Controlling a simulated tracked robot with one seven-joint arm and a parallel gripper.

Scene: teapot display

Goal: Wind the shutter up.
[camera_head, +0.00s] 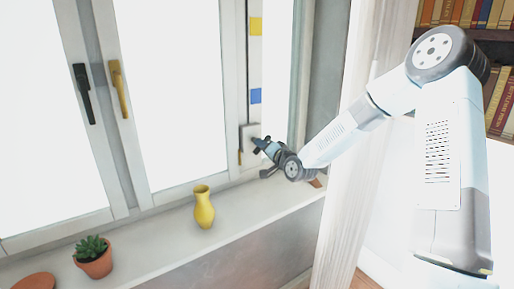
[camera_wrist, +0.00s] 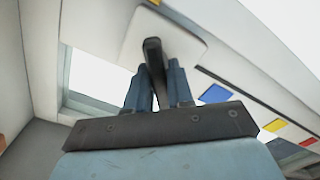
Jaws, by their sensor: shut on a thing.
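A dark crank handle (camera_wrist: 153,62) stands out from a white rounded plate (camera_wrist: 188,45) in the wrist view. My gripper (camera_wrist: 155,85) has its two blue fingers on either side of the handle, shut on it. In the head view my gripper (camera_head: 262,143) is at the right side of the window, against the white plate (camera_head: 246,132); the handle is mostly hidden there. A pale strip (camera_head: 256,60) with a yellow and a blue mark runs up above the plate. The window panes (camera_head: 170,80) are bright white; I cannot make out the shutter.
A yellow vase (camera_head: 204,210) stands on the sill (camera_head: 150,247), left of my gripper. A potted succulent (camera_head: 93,258) and a terracotta dish (camera_head: 35,281) are farther left. Black (camera_head: 84,92) and ochre (camera_head: 119,88) window handles are on the frames. A bookshelf (camera_head: 495,35) is at right.

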